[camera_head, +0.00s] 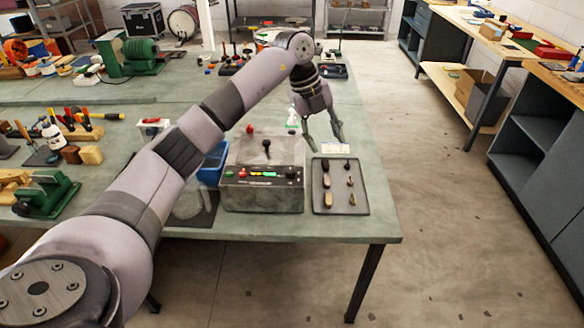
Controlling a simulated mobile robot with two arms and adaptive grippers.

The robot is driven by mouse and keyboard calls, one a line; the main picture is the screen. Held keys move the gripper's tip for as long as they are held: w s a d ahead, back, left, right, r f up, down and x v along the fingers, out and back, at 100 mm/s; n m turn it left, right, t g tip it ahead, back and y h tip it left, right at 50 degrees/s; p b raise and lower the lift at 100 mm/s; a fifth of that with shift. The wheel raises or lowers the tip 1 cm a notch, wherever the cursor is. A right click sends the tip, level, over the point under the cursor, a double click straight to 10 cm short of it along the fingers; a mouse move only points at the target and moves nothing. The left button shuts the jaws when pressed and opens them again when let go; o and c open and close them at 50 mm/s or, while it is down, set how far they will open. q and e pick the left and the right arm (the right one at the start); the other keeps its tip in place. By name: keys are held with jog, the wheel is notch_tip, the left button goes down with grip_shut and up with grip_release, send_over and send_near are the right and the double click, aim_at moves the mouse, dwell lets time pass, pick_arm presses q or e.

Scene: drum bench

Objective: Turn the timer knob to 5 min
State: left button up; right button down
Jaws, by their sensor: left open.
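A grey box-shaped machine (262,197) stands on the green bench near its front edge. The panel lettering and the knob's pointer are too small to read, so I cannot tell the setting. A dark lever with a ball end (266,146) stands on top of the machine. My left gripper (326,147) is open, pointing down, behind and to the right of the machine, apart from the knob. My right gripper is out of view.
A dark tray (318,207) with several small brown and dark pieces lies right of the machine. A blue bin (212,165) stands at its left, partly behind my arm. The floor right of the bench is clear.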

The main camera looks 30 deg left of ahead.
pick_arm(q)
jog(key=s+a+r+n+g+y, duration=0.1)
jog(key=s+a+r+n+y, duration=0.25)
jog(key=a, duration=0.55)
jog(key=p, duration=0.4)
send_near(290, 171)
jog(key=shift+m, duration=0.45)
jog(key=f, duration=0.6)
jog(key=w+f, duration=0.1)
jog(key=f, duration=0.2)
jog(key=shift+r, duration=0.1)
jog(key=shift+c, duration=0.2)
grip_shut()
